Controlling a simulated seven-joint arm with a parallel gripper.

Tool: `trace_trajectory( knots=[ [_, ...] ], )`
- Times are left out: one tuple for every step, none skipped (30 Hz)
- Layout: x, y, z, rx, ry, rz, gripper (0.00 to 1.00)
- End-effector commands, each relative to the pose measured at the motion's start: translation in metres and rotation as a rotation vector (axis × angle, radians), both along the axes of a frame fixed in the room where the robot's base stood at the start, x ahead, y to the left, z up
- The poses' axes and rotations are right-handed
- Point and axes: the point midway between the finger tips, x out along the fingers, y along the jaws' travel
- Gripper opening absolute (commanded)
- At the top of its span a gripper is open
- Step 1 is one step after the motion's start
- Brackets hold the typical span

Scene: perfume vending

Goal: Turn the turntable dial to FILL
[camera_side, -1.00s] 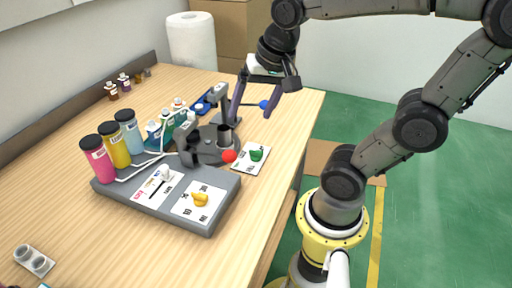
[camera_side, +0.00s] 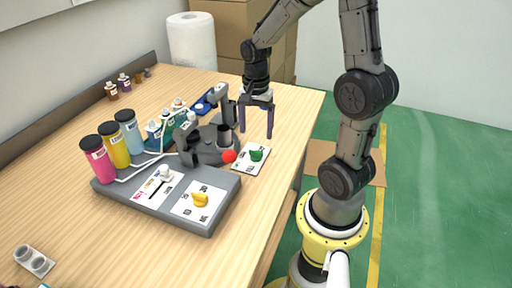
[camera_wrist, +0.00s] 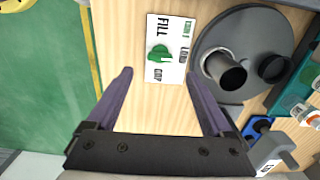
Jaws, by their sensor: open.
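The turntable dial is a green knob (camera_side: 257,154) on a white label card (camera_side: 243,165) at the right edge of the table. The dial's exact pointing is hard to tell. The grey turntable (camera_wrist: 270,28) is beside the card and holds a dark cup (camera_wrist: 226,72). My gripper (camera_side: 257,136) is open and empty, fingers pointing down, above the table behind the dial. Its fingertips (camera_wrist: 160,72) straddle the card's direction in the wrist view.
A grey dispenser base (camera_side: 160,196) with a yellow knob (camera_side: 200,199) and bottles stands left of the turntable. A red ball knob (camera_side: 229,156) is close to the dial card. A blue capping press (camera_side: 203,105) stands behind.

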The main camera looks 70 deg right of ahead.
Motion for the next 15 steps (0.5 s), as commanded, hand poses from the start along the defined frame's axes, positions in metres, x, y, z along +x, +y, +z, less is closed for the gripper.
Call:
trace_trajectory(
  knots=[
    [-0.001, 0.001, -0.011, 0.004, 0.007, 0.001, 0.85],
    [-0.002, 0.001, -0.017, 0.004, 0.007, 0.001, 0.85],
    [-0.001, 0.001, -0.025, 0.003, 0.006, 0.001, 0.85],
    [-0.001, 0.001, -0.030, 0.003, 0.005, 0.001, 0.85],
    [-0.001, 0.001, -0.036, 0.003, 0.006, 0.001, 0.85],
    [-0.001, 0.001, -0.042, 0.003, 0.006, 0.001, 0.85],
    [-0.001, 0.001, -0.047, 0.003, 0.005, 0.001, 0.85],
    [-0.001, 0.001, -0.051, 0.003, 0.005, 0.001, 0.85],
    [-0.001, 0.001, -0.056, 0.002, 0.004, 0.001, 0.85],
    [-0.001, 0.001, -0.060, 0.002, 0.003, 0.001, 0.85],
    [0.000, 0.000, -0.063, 0.001, 0.003, 0.001, 0.85],
    [-0.001, 0.001, -0.066, 0.002, 0.003, 0.001, 0.85],
    [0.000, 0.000, -0.068, 0.001, 0.002, 0.001, 0.85],
    [0.000, 0.000, -0.070, 0.001, 0.001, 0.001, 0.85],
    [0.000, 0.000, -0.072, 0.000, 0.001, 0.001, 0.85]
  ],
)
